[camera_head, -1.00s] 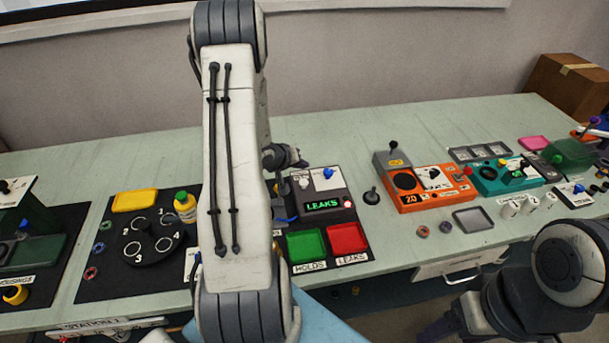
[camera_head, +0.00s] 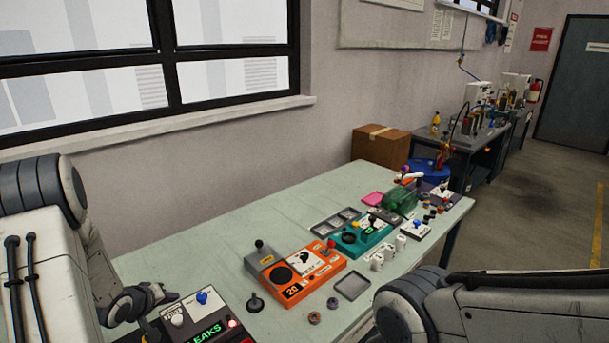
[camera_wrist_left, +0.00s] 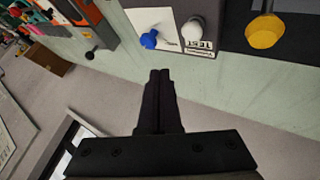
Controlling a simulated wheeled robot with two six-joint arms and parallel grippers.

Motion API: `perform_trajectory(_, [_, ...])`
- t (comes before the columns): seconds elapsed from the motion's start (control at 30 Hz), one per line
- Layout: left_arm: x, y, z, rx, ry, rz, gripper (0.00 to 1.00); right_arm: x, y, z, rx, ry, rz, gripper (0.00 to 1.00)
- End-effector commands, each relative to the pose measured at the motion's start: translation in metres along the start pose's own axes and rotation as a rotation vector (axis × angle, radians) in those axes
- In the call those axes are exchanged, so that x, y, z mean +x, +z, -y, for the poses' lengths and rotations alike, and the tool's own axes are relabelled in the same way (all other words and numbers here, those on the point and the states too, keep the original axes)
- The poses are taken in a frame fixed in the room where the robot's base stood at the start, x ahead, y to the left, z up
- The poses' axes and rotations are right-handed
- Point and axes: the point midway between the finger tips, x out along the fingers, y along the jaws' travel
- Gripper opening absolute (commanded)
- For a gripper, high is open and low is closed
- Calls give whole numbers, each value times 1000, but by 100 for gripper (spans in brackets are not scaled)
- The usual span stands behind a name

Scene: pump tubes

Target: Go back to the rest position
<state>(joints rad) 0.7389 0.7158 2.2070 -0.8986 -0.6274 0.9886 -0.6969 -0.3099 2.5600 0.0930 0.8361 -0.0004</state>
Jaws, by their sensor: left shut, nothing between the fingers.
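My left gripper (camera_wrist_left: 160,76) is shut and empty in the left wrist view, its two dark fingers together. It hangs over the bench beside a tester with a blue knob (camera_wrist_left: 149,39) and a white TEST knob (camera_wrist_left: 193,29), apart from them. In the head view my left arm (camera_head: 45,255) stands at the left edge, its wrist next to the tester with the lit LEAKS display (camera_head: 207,334). My right arm (camera_head: 490,305) crosses the lower right corner; its gripper is out of frame.
The bench (camera_head: 190,262) holds an orange device (camera_head: 310,274), a teal device (camera_head: 362,240), a grey tray (camera_head: 352,286) and a black joystick (camera_head: 254,302). A cardboard box (camera_head: 380,145) stands behind its far end. Open floor (camera_head: 530,215) lies at the right.

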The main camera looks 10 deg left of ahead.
Motion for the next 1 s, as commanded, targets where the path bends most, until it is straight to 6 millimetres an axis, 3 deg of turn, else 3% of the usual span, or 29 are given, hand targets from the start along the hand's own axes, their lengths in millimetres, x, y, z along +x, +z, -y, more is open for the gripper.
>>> perform_trajectory(0.13, [-8, 10, -58, 178, -55, 45, 0, 0, 0, 0, 0, 0, 0, 72])
perform_trajectory(0.27, [-32, 40, -123, 391, -119, 121, 0, 0, 0, 0, 0, 0, 0, 72])
perform_trajectory(0.4, [-76, 94, -181, 603, -152, 231, 0, 0, 0, 0, 0, 0, 0, 72])
perform_trajectory(0.5, [-118, 142, -211, 751, -143, 335, 0, 0, 0, 0, 0, 0, 0, 72])
perform_trajectory(0.63, [-181, 208, -230, 942, -100, 492, 0, 0, 0, 0, 0, 0, 0, 72])
perform_trajectory(0.8, [-258, 276, -223, 1159, -12, 698, 0, 0, 0, 0, 0, 0, 0, 72])
perform_trajectory(0.9, [-288, 298, -214, 1242, 30, 784, 0, 0, 0, 0, 0, 0, 0, 72])
perform_trajectory(1.0, [-304, 309, -209, 1285, 54, 833, 0, 0, 0, 0, 0, 0, 0, 72])
